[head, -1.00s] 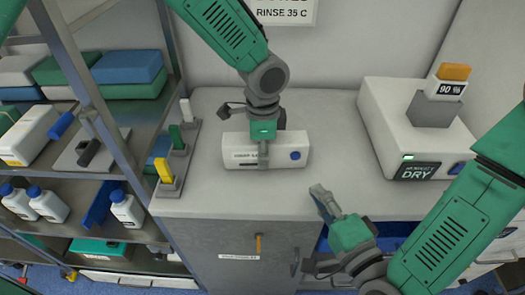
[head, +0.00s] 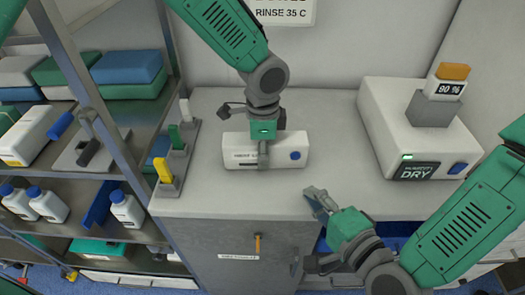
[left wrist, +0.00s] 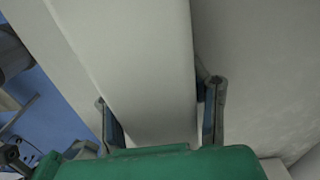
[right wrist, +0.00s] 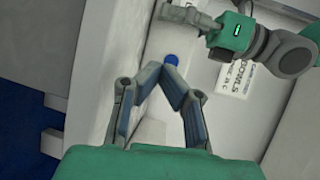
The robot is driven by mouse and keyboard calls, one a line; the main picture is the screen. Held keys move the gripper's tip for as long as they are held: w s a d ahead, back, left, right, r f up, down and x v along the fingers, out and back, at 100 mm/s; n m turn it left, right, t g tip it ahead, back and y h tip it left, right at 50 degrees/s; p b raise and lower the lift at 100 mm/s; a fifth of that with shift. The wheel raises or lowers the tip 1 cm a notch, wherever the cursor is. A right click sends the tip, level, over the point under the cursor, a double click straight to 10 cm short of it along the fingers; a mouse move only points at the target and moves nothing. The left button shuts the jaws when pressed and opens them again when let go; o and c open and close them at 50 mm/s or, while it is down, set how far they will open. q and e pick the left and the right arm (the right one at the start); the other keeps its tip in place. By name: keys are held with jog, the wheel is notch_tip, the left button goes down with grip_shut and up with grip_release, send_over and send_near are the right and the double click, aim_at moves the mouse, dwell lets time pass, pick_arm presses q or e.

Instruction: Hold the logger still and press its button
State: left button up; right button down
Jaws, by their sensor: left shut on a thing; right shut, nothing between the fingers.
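The logger is a white box (head: 285,148) with a round blue button (head: 295,155) at its right end and a label at its left. It lies on the counter in the head view. My left gripper (head: 263,160) is shut on the logger around its middle, and the white body (left wrist: 150,70) fills the gap between its fingers in the left wrist view. My right gripper (head: 318,197) is shut and empty, in front of and a little right of the logger, apart from it. In the right wrist view the blue button (right wrist: 171,59) shows beyond the closed fingertips (right wrist: 159,72).
A white device marked DRY (head: 400,120) with a 90 % display stands at the right. A rack with yellow, green and white tabs (head: 178,150) stands at the counter's left edge. Shelves (head: 80,165) with bottles and boxes stand further left. Counter between logger and device is clear.

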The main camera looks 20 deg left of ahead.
pick_arm(q)
jog(key=shift+d, duration=0.1)
pick_arm(e)
jog(key=shift+s+a+g, duration=0.25)
jog(key=shift+s+g, duration=0.2)
jog(key=shift+g, duration=0.75)
jog(key=s+g, duration=0.1)
jog(key=g, duration=0.1)
send_near(285, 160)
jog(key=shift+m, duration=0.3)
jog(key=a+f, duration=0.2)
jog(key=a, duration=0.1)
jog(key=shift+w+a+f, duration=0.1)
jog(key=shift+a+f, duration=0.15)
jog(key=shift+f, duration=0.1)
jog(key=shift+w+a, duration=0.25)
jog(key=shift+w, duration=0.65)
jog(key=shift+w+a+r, duration=0.1)
jog(key=shift+w+a, duration=0.05)
jog(key=shift+w, duration=0.2)
jog(key=shift+w, duration=0.1)
jog(key=shift+s, duration=0.55)
